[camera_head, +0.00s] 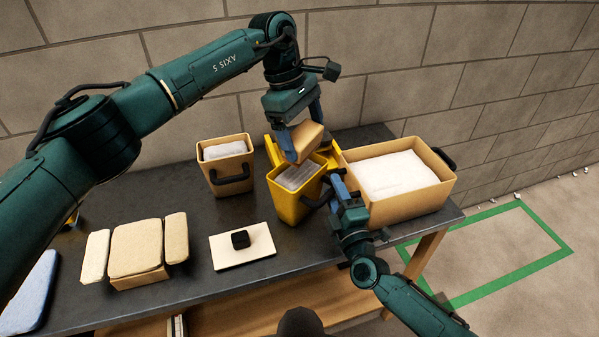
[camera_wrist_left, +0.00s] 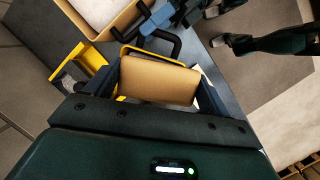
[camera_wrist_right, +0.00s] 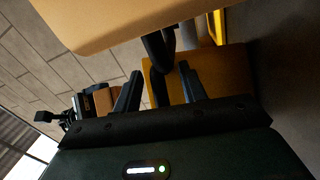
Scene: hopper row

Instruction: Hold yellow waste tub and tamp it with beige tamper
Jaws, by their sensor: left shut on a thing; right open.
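The beige tamper (camera_head: 309,137) is a tan block held in my left gripper (camera_head: 302,146), which is shut on it above the yellow waste tub. It fills the middle of the left wrist view (camera_wrist_left: 158,82). The yellow waste tub (camera_head: 289,204) stands on the dark table with pale waste (camera_head: 295,176) inside and a black handle (camera_head: 318,198) on its near right side. My right gripper (camera_head: 339,186) is open beside this handle. In the right wrist view the handle (camera_wrist_right: 157,55) shows near the open fingers, with the tub wall (camera_wrist_right: 222,82) behind. Contact there is unclear.
A large beige tub (camera_head: 417,198) with white contents stands close right of my right gripper. A small beige tub (camera_head: 226,180) stands left of the yellow one. A yellow holder (camera_head: 333,163) is behind.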

